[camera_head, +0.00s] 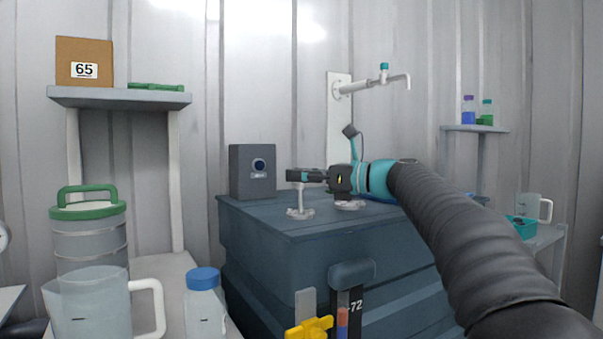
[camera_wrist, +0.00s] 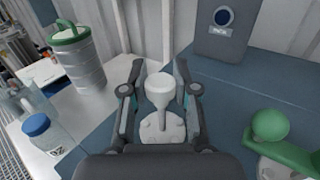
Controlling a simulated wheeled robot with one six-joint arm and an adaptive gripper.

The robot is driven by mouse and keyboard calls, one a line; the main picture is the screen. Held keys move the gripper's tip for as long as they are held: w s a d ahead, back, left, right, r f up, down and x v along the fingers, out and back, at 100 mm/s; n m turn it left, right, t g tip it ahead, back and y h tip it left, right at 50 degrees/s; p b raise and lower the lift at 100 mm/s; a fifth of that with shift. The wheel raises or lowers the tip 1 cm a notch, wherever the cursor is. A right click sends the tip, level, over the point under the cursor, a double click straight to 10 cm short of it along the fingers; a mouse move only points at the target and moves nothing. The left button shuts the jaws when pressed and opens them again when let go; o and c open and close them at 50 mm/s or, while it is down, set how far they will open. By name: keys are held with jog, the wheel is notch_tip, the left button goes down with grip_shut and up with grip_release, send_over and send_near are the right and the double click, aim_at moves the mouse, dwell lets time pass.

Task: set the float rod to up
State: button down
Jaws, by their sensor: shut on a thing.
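A white rod (camera_head: 299,200) stands upright on a round white base on top of the dark blue-grey vessel (camera_head: 290,232); it appears to be the float rod. In the wrist view, its wide white head (camera_wrist: 159,92) lies between the two fingers, with the base below it. My gripper (camera_head: 300,176) reaches in from the right and is shut on the rod's upper end; in the wrist view, the fingers (camera_wrist: 160,76) flank the head. The rod's top is partly hidden by the fingers in the head view.
A green ball-ended lever (camera_wrist: 270,124) is to the right of my gripper in the wrist view. A grey box with a round dial (camera_head: 252,172) stands behind. A wall tap (camera_head: 370,86) is above. A jug (camera_head: 95,305) and blue-capped bottle (camera_head: 204,308) stand at left.

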jog(key=shift+r+p, duration=1.65)
jog(key=shift+r, duration=0.1)
jog(key=c, duration=0.8)
grip_release()
jog(key=shift+r, duration=0.1)
jog(key=shift+c, duration=0.2)
jog(key=shift+d, duration=0.1)
jog(key=shift+s+d+f, duration=0.1)
jog(key=shift+d+f, duration=0.1)
jog(key=shift+d, duration=0.05)
jog(key=v, duration=1.1)
jog(key=shift+d, duration=0.15)
